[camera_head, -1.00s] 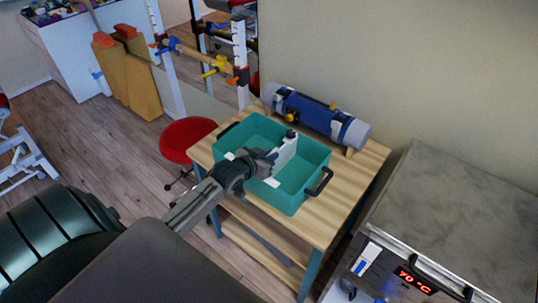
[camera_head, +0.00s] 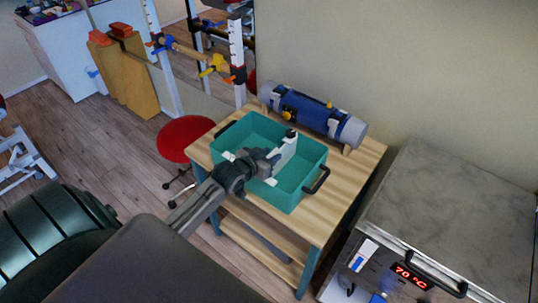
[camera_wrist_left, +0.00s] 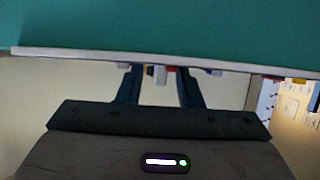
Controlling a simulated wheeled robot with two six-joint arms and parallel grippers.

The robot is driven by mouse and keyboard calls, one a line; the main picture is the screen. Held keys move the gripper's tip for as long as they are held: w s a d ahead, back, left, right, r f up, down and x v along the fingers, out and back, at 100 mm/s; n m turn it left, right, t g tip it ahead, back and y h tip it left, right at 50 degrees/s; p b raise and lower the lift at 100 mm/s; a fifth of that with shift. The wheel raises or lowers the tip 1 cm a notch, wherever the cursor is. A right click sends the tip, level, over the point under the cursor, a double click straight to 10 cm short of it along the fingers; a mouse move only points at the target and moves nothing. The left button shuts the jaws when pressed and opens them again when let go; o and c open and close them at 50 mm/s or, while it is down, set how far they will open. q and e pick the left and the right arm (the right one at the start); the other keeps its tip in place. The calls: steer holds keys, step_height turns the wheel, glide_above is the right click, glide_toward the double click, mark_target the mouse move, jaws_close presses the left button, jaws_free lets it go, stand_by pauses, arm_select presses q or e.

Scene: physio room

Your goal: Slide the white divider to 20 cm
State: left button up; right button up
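A teal bin (camera_head: 262,198) with dark handles stands on a wooden table. The white divider (camera_head: 286,152) stands upright across the inside of the bin, with a dark knob at its upper end. My left gripper (camera_head: 272,157) reaches into the bin at the divider's left side; whether it touches the divider I cannot tell. In the left wrist view its two dark fingers (camera_wrist_left: 160,78) are apart, with small white and red shapes showing between them. A teal surface (camera_wrist_left: 160,25) with a pale edge lies beyond the fingertips. Any scale marks are too small to read. My right gripper is out of view.
A blue cylinder (camera_head: 313,113) lies on a stand behind the bin on the wooden table (camera_head: 340,185). A red stool (camera_head: 184,137) stands left of the table. A grey-topped unit with a red display (camera_head: 410,275) is at the right. The wall is close behind.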

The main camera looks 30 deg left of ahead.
arm_select(q)
steer(key=shift+s, duration=0.1)
steer(key=b+v, duration=0.1)
steer(key=v, duration=0.9)
steer(key=shift+s+r, duration=0.15)
steer(key=shift+s, duration=0.15)
